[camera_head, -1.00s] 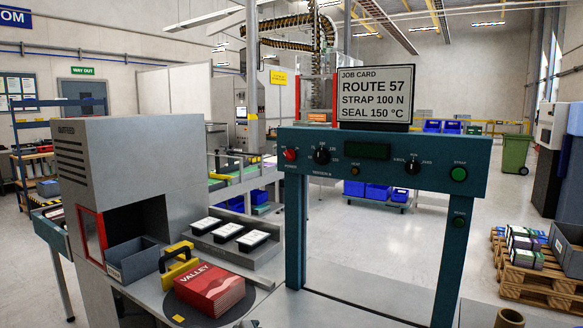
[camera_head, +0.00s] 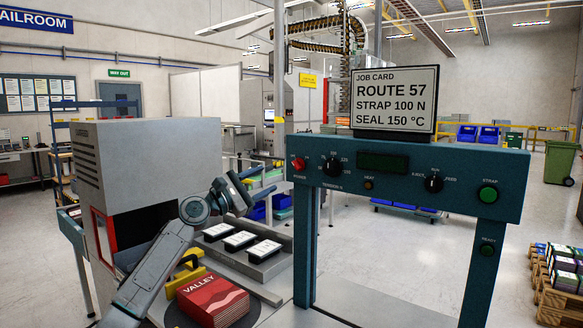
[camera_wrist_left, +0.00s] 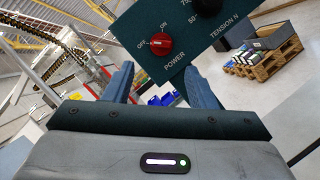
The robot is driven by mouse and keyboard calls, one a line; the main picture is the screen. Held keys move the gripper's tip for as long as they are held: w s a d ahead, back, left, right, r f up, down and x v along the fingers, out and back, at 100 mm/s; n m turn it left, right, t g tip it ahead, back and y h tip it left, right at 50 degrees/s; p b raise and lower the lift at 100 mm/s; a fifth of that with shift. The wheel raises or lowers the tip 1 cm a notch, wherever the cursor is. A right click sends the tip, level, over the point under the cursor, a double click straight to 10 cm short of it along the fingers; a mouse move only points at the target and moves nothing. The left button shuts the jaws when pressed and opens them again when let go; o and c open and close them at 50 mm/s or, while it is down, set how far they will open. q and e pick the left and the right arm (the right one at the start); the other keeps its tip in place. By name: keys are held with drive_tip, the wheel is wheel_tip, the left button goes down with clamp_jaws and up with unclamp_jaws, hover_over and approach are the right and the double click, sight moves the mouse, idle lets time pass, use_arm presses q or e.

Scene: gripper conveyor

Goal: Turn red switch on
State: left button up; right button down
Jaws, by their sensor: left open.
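The red POWER switch (camera_head: 298,163) is a round knob at the left end of the teal control panel (camera_head: 460,183). In the left wrist view the red switch (camera_wrist_left: 161,43) has its pale mark toward the OFF label, with ON above it. My left gripper (camera_head: 243,190) is left of and slightly below the switch in the head view, apart from it. In the left wrist view the left gripper (camera_wrist_left: 161,84) has its fingers spread, with nothing between them and the switch beyond the tips. My right gripper is out of view.
Beside the switch is a black TENSION dial (camera_head: 334,166). A job card (camera_head: 395,98) stands on the panel. The space under the panel is open.

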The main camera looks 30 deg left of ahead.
sight(294, 165)
use_arm(q)
drive_tip(key=p+x, duration=0.3)
drive_tip(key=x, duration=0.5)
drive_tip(key=shift+w, duration=0.1)
drive_tip(key=shift+w+d+p, duration=0.3)
drive_tip(key=shift+w+d, duration=0.05)
drive_tip(key=shift+w, duration=0.4)
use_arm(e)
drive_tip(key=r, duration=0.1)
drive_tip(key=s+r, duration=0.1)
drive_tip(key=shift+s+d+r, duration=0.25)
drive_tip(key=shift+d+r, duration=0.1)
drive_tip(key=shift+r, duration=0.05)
use_arm(q)
drive_tip(key=c, duration=1)
